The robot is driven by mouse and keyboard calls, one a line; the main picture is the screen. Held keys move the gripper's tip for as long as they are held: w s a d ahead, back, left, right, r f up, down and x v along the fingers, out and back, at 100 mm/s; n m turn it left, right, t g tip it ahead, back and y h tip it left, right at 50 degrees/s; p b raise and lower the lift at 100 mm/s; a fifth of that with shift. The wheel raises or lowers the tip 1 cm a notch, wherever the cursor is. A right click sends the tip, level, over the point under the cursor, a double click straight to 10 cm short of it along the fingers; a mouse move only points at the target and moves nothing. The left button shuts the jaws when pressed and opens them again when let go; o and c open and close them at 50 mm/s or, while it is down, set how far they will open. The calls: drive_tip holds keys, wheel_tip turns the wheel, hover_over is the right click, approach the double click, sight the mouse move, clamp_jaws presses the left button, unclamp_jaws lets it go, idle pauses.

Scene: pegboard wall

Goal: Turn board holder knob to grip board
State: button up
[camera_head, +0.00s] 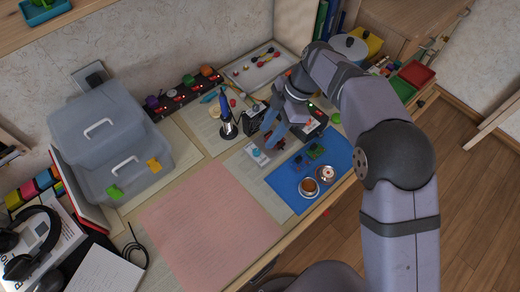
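My gripper (284,136) points down over the back left edge of the blue mat (283,186). Below and left of its fingertips is a small pale grey device (257,155) that looks like the board holder. Red and dark parts (279,144) show close to the fingertips. The holder's knob is too small and too covered by my fingers to make out, and I cannot tell whether I touch it. A green circuit board (316,150) and a blue one (299,162) lie on the mat. I cannot tell whether the fingers are open or shut.
A soldering iron stands in its holder (228,128) left of my gripper. Two small round tins (310,187) stand on the mat's front. The pink mat (210,220) is bare. Grey toolboxes (110,140) stand at left.

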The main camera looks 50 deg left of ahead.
sight(257, 151)
drive_tip(key=shift+p+x, duration=1)
drive_tip(key=shift+x, duration=2.7)
drive_tip(key=shift+c, duration=0.3)
clamp_jaws()
